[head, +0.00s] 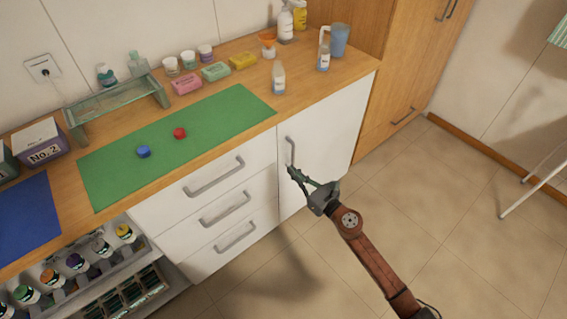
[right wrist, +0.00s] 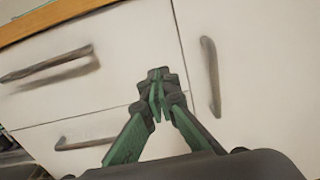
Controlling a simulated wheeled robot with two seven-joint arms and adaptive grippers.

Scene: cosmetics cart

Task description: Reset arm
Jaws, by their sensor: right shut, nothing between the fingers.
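My right gripper (head: 292,171) is in front of the white cabinet, near the upright handle of its door (head: 322,145) in the head view. In the right wrist view its green and dark fingers (right wrist: 158,90) meet at the tips, shut with nothing between them. The cabinet fronts fill the background there, with a door handle (right wrist: 211,76) to the right of the fingers. I cannot tell whether the fingers touch the cabinet. My left gripper does not show.
Bottles, jars and coloured boxes stand along the back. Drawer handles (head: 213,177) stick out left of the gripper.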

